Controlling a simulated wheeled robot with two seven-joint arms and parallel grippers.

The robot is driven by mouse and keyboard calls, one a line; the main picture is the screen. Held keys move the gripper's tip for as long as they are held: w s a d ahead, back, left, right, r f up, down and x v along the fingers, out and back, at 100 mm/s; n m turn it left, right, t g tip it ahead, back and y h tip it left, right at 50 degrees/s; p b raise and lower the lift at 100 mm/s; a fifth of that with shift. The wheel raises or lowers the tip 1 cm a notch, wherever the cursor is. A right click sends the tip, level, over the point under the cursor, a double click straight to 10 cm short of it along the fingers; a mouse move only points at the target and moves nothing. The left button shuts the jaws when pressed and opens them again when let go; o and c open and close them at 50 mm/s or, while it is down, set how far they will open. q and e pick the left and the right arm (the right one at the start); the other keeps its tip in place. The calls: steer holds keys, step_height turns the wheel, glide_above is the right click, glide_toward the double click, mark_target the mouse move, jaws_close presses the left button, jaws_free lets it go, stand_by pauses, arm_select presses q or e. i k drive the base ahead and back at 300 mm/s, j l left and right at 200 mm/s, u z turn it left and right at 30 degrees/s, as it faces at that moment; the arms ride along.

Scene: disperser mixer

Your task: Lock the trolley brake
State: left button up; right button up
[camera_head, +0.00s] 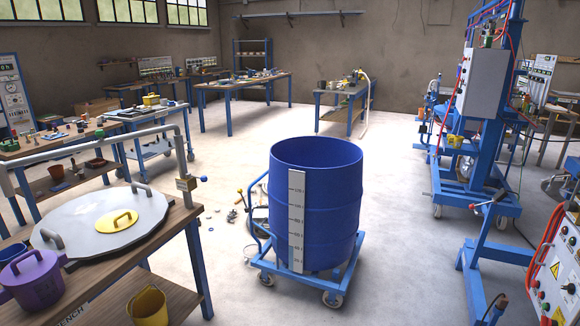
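A blue trolley (313,284) stands on the floor in the middle of the view, on small caster wheels (333,299). It carries a large open blue drum (340,215) with a white graduated scale (297,222) on its side. A blue push handle (250,222) rises at the trolley's left side. Neither of my grippers is in view.
At the left, a wooden bench (165,240) holds a round grey lid (100,222) and a purple pot (33,279). A blue machine frame (492,150) and a control panel (555,270) stand at the right. Small loose parts (232,215) lie left of the trolley. Floor behind the drum is clear.

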mark_target(248, 209)
steer(key=i+l+u, duration=0.4)
steer(key=i+l, duration=0.2)
steer(key=i+l+u, duration=0.25)
steer(key=l, duration=0.15)
steer(key=i+l+u, duration=0.2)
steer(key=l, duration=0.25)
steer(key=i+l+u, duration=0.2)
steer(key=l, duration=0.25)
steer(key=l+u, duration=0.25)
steer(key=l, duration=0.9)
steer(key=i+j+u, duration=0.2)
steer(key=u, duration=0.25)
steer(key=i+j+u, duration=0.2)
steer(key=u, duration=0.2)
